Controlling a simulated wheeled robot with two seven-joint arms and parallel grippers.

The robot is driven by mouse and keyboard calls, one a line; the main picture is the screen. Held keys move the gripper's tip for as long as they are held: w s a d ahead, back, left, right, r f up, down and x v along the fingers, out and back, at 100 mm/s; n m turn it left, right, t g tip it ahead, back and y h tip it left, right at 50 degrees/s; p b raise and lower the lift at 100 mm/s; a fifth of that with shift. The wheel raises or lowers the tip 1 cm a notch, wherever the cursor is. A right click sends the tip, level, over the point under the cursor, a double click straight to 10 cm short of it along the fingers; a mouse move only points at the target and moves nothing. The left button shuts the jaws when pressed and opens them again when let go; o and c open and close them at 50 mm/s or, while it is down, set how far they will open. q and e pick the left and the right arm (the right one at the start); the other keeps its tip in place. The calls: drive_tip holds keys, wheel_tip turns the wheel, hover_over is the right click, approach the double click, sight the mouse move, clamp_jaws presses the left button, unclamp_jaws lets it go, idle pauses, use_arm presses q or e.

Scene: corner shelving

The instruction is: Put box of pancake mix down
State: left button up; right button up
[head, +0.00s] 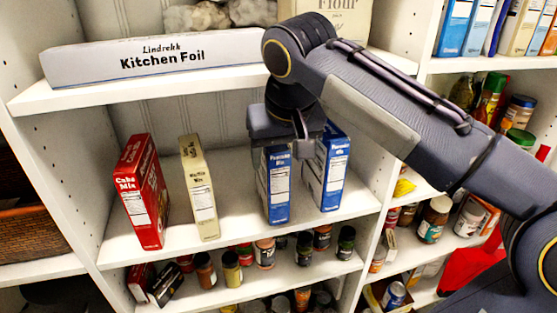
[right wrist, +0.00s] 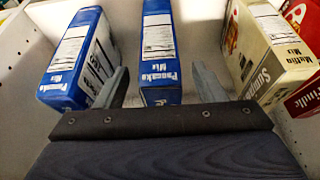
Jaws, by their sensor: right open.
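Two blue boxes of pancake mix stand upright on the middle shelf (head: 235,225), side by side with a gap. The left box (head: 275,190) is below my right gripper (head: 281,150), which reaches in from the right. The other box (head: 329,175) stands just right of it. In the right wrist view, the right gripper (right wrist: 162,85) is open, with the first box (right wrist: 159,45) between its fingers and a gap on each side. The second box (right wrist: 72,65) is outside the left finger there. My left gripper is not in view.
A red cake mix box (head: 143,192) and a cream muffin mix box (head: 199,187) stand to the left on the same shelf. Jars (head: 232,268) fill the shelf below. Bare shelf lies between the muffin and pancake boxes.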

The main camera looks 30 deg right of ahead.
drive_tip(key=s+a+b, duration=0.3)
drive_tip(key=s, duration=0.9)
drive_tip(key=s+f+y, duration=0.2)
drive_tip(key=f, duration=1)
drive_tip(key=s+a+f+t+y, duration=0.1)
drive_tip(key=s+f+y, duration=0.1)
drive_tip(key=f, duration=1.1)
drive_tip(key=shift+n+y, duration=0.4)
drive_tip(key=shift+s, duration=0.1)
